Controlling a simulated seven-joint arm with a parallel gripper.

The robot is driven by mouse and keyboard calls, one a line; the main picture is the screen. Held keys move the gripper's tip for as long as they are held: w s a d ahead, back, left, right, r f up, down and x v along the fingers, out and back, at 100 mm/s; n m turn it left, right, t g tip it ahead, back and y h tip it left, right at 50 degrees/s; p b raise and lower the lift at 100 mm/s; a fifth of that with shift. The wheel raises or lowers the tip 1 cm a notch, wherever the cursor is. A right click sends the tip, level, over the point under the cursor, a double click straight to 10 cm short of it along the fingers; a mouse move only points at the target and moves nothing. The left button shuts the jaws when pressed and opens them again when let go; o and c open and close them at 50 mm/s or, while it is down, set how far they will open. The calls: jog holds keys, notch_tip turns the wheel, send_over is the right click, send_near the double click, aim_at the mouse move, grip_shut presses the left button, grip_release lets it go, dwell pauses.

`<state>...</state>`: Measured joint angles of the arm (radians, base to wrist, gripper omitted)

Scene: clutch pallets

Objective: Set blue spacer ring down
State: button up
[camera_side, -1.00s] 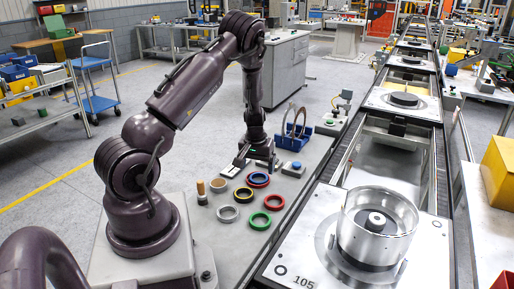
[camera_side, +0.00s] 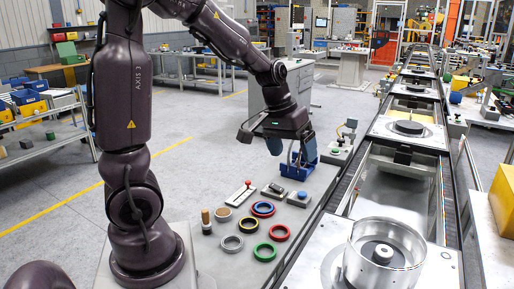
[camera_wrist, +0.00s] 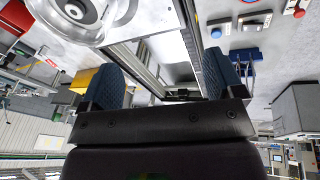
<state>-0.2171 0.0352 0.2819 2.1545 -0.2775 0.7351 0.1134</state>
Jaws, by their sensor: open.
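The blue spacer ring (camera_side: 263,207) lies on the grey bench in the side view. A red ring shows under its lower edge, so it seems to rest on that ring. My gripper (camera_side: 290,147) is raised behind and above the rings, near the blue rack, and is clear of the blue ring. In the wrist view my gripper (camera_wrist: 161,75) has its two blue-padded fingers wide apart with nothing between them. The blue ring cannot be made out in the wrist view.
Green (camera_side: 264,252), red (camera_side: 279,232), black-and-yellow (camera_side: 248,225) and silver (camera_side: 232,242) rings lie close around. A blue rack (camera_side: 297,167) holding upright rings stands behind. A metal drum (camera_side: 383,255) sits on a pallet at right.

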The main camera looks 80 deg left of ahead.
jog(key=s+d+r+m+t, duration=0.2)
jog(key=s+d+r+m, duration=0.4)
jog(key=s+d, duration=0.5)
jog(key=shift+s+d+r+m+y, duration=0.3)
jog(key=shift+d+r, duration=0.5)
jog(key=shift+d, duration=0.4)
